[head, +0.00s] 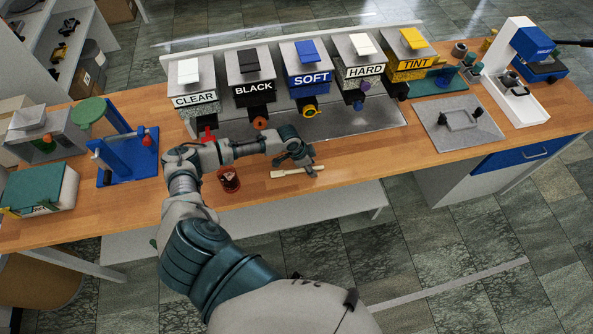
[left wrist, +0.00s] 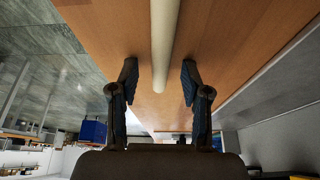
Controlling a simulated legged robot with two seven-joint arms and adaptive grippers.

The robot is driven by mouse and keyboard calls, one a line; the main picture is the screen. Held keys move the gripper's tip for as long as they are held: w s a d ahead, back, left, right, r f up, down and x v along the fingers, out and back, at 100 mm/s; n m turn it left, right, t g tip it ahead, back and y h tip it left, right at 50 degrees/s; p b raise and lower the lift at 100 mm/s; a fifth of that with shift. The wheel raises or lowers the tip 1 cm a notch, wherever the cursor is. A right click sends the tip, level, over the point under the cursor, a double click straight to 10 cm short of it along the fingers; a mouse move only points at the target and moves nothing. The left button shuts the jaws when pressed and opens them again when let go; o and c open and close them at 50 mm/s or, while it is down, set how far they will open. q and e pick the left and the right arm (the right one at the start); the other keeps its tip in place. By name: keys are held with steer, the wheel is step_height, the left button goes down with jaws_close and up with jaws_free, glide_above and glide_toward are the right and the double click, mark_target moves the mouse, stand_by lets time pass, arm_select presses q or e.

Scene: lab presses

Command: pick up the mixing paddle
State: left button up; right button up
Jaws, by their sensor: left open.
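The mixing paddle (head: 289,173) is a pale, flat stick lying on the wooden bench near its front edge. In the left wrist view its shaft (left wrist: 164,45) runs from the top edge down between my fingers. My left gripper (head: 301,162) is right at the paddle, near its right end. In the left wrist view the left gripper (left wrist: 158,85) is open, with one finger on each side of the paddle and gaps to both. The fingers partly hide the paddle in the head view. My right gripper is not in view.
A reddish-brown jar (head: 229,180) stands left of the paddle. Dispensers marked CLEAR, BLACK, SOFT (head: 309,80), HARD and TINT stand behind it. A blue press (head: 128,155) is at left, a grey plate (head: 457,124) at right. Bench right of the paddle is clear.

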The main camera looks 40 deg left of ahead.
arm_select(q)
steer(key=shift+a, duration=0.2)
steer(key=shift+c, duration=0.2)
steer(key=shift+f, duration=0.1)
steer(key=c, duration=0.8)
steer(key=shift+d, duration=0.1)
jaws_close()
